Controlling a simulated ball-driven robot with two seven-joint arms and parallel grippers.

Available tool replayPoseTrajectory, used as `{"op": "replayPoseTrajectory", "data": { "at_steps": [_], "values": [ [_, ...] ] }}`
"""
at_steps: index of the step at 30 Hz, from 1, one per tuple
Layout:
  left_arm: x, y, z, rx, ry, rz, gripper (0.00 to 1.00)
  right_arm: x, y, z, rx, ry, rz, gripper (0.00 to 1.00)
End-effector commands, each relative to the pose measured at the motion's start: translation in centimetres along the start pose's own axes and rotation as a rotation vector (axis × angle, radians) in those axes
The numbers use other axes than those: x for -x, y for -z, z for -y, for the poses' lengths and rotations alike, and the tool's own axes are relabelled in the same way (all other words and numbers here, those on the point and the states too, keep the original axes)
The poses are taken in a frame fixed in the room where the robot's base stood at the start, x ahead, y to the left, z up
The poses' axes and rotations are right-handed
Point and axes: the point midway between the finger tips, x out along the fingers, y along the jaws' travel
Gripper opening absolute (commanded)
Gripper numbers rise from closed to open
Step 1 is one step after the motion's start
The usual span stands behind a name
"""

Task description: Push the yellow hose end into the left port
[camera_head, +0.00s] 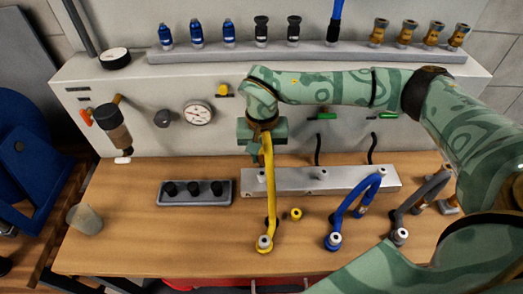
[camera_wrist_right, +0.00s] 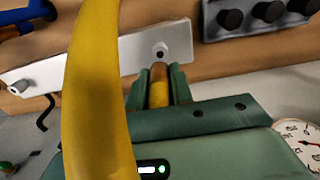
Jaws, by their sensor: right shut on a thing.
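My right gripper (camera_head: 255,152) hangs over the left end of the pale port block (camera_head: 345,181). In the right wrist view its fingers (camera_wrist_right: 159,90) are shut on the yellow hose end (camera_wrist_right: 159,92), which has a brownish tip. The left port (camera_wrist_right: 160,51) is a round pale stub with a dark hole; the tip points toward it and looks apart from it, though the exact gap is unclear. The yellow hose (camera_head: 270,190) runs down to a fitting (camera_head: 264,243) at the table front. My left gripper is not in view.
A second port (camera_head: 319,173) stands farther right on the block. A grey rack (camera_head: 195,199) with black caps lies left of it. A blue hose (camera_head: 355,200) and a grey hose (camera_head: 418,195) stand to the right. A small yellow ring (camera_head: 296,214) lies near the yellow hose.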

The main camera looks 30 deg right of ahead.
Motion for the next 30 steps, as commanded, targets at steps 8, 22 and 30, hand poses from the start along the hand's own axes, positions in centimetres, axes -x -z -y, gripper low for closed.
{"op": "replayPoseTrajectory", "data": {
  "at_steps": [8, 22, 30],
  "values": [
    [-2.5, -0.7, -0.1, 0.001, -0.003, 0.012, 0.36, -3.1, 0.0, 0.0, 0.0, -0.001, 0.001, 0.0],
    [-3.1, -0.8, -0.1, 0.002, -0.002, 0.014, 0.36, -3.8, 0.0, 0.0, 0.0, 0.0, -0.001, 0.0],
    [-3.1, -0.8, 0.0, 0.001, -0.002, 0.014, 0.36, -3.8, 0.0, 0.0, 0.0, 0.0, -0.001, 0.0]
  ]
}}
